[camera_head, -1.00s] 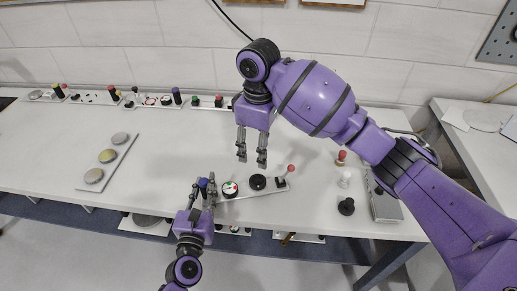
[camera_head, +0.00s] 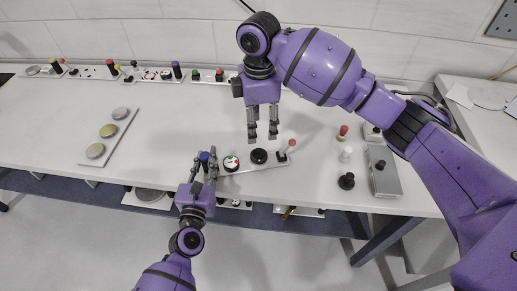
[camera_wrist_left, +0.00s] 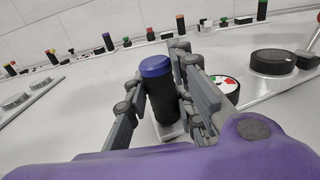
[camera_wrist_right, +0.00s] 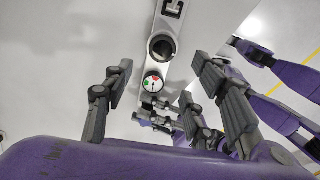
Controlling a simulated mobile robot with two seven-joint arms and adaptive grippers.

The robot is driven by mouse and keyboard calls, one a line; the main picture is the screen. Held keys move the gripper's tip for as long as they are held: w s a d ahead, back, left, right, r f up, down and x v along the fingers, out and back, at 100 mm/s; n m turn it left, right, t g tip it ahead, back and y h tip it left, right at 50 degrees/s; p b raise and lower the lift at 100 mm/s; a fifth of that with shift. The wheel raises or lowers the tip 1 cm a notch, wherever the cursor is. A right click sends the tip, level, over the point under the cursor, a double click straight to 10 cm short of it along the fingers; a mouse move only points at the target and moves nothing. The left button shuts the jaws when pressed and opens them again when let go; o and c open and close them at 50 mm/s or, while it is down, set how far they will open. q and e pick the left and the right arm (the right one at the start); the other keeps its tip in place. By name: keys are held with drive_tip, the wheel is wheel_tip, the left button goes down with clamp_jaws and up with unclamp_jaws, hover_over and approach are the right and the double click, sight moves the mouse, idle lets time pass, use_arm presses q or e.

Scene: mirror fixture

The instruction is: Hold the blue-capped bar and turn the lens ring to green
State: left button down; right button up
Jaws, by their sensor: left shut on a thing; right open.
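The blue-capped bar (camera_wrist_left: 161,100) is a black upright cylinder on a plate; its blue cap also shows in the head view (camera_head: 205,157). My left gripper (camera_head: 206,166) is shut on it, one finger on each side. To its right on the same plate are a small round dial (camera_head: 231,162) with red, green and white, then the black lens ring (camera_head: 259,156). My right gripper (camera_head: 263,137) is open and empty, fingers pointing down, near the ring. In the right wrist view the ring (camera_wrist_right: 162,47) appears between and beyond the spread fingers. I cannot tell the gap's height.
A red-tipped lever (camera_head: 291,146) stands at the plate's right end. A white knob (camera_head: 346,154), a black knob (camera_head: 346,181) and a grey box (camera_head: 385,177) lie further right. A plate with round discs (camera_head: 108,138) is at left. Several fixtures line the back edge.

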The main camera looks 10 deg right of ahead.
sight(259, 153)
wheel_tip(259, 153, down, 11)
drive_tip(key=shift+f, duration=0.15)
idle(0.4)
drive_tip(key=c, duration=1.1)
